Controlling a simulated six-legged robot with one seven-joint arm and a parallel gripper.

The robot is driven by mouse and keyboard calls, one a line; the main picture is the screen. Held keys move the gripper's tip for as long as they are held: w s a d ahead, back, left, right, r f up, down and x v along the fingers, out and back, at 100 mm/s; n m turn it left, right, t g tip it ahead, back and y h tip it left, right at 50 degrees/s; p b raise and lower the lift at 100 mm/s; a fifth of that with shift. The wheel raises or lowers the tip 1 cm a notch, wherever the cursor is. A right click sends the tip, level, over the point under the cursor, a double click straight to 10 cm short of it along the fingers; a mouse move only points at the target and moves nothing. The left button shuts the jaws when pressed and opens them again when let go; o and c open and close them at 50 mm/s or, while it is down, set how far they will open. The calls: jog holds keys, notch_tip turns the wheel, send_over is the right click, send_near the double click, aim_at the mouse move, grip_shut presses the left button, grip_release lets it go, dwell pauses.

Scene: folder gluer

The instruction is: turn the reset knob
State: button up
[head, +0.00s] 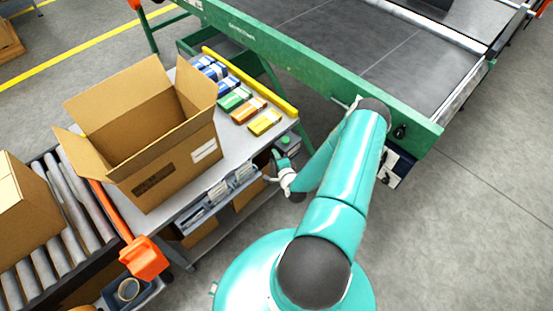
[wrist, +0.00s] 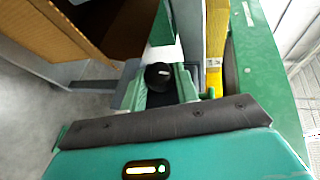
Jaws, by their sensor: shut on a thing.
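The reset knob (wrist: 158,74) is a round black knob with a white pointer mark, in the middle of the wrist view. My gripper (wrist: 157,86) has one finger on each side of it and is shut on it. The head view shows my gripper (head: 275,165) at the front right corner of the grey table, beside a small grey box with a green button (head: 285,140). The knob cannot be made out in the head view.
An open cardboard box (head: 150,150) and several small coloured cartons (head: 264,122) stand on the table. A yellow bar (head: 250,82) runs along its far edge. The green-framed conveyor (head: 300,58) is behind my arm. A roller conveyor (head: 75,205) is at left. The floor at right is clear.

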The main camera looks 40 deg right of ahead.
jog(key=shift+r+n+g, duration=0.1)
jog(key=shift+n+g, duration=0.2)
jog(key=shift+g, duration=0.7)
jog(key=o, duration=0.9)
jog(key=shift+o, duration=0.2)
jog(key=v, duration=1.3)
jog(key=shift+s+r, duration=0.3)
jog(key=shift+r, duration=0.05)
